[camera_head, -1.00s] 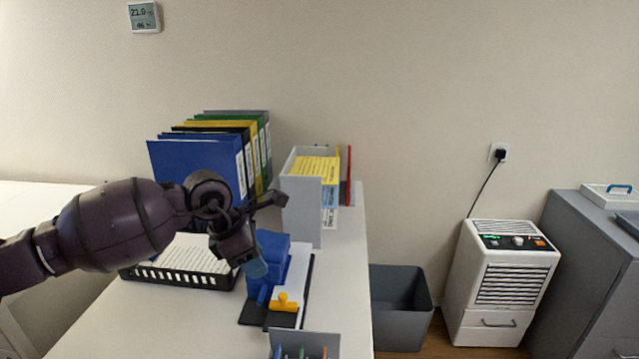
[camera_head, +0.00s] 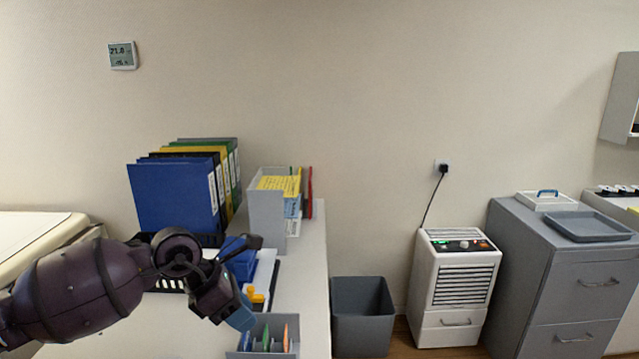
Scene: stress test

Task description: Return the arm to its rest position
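My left arm, dark purple, comes in from the left in the head view. Its gripper (camera_head: 250,280) hangs over the white desk (camera_head: 305,262). Its two fingers are spread apart, and I see nothing held between them; one tip is blue. The gripper hides part of a blue object (camera_head: 238,258) and a black mesh tray (camera_head: 166,285) behind it. My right gripper is not in view.
Binders (camera_head: 172,198) and a grey file holder (camera_head: 266,213) stand at the desk's back. A grey divided organizer (camera_head: 270,330) is close below the gripper. Right of the desk are a bin (camera_head: 362,312), a white appliance (camera_head: 455,280) and a grey cabinet (camera_head: 560,285).

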